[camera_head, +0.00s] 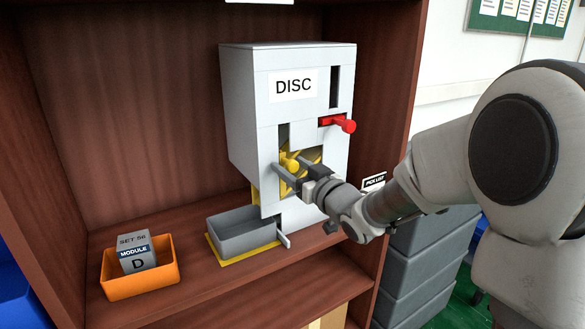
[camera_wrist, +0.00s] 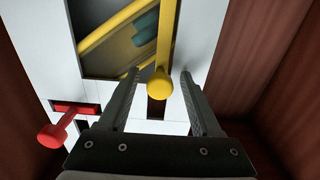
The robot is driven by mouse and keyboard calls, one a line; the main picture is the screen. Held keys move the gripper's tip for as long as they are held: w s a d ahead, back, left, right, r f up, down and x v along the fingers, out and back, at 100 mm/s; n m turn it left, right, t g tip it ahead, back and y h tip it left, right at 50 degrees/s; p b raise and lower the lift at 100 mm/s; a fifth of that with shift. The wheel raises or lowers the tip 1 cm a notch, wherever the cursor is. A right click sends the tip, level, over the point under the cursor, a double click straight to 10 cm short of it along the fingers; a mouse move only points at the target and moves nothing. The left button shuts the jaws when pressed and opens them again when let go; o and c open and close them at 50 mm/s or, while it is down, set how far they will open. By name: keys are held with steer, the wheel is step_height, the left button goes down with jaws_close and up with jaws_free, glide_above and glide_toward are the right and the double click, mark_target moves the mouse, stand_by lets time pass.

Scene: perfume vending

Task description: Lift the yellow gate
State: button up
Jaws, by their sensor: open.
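The yellow gate's knob (camera_head: 289,160) sticks out of the front of the white DISC machine (camera_head: 246,105), at an opening below the label. In the wrist view the yellow knob (camera_wrist: 160,86) and its stem lie between the two fingers of my gripper (camera_wrist: 159,76). Gaps show on both sides of the knob, and neither finger visibly touches it. In the head view my gripper (camera_head: 290,169) reaches the knob from the right, open. Behind the knob, the opening shows yellow diagonal parts and a dark teal item (camera_wrist: 146,27). The gate's inner part is mostly hidden.
A red knob (camera_head: 344,125) sticks out above and right of the yellow one. A grey tray (camera_head: 243,246) sits below the machine. An orange bin (camera_head: 155,285) holding a grey MODULE D box (camera_head: 139,258) stands at left. The wooden cabinet's right wall (camera_head: 397,110) is close to my arm.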

jaws_close()
stand_by(0.3)
stand_by(1.1)
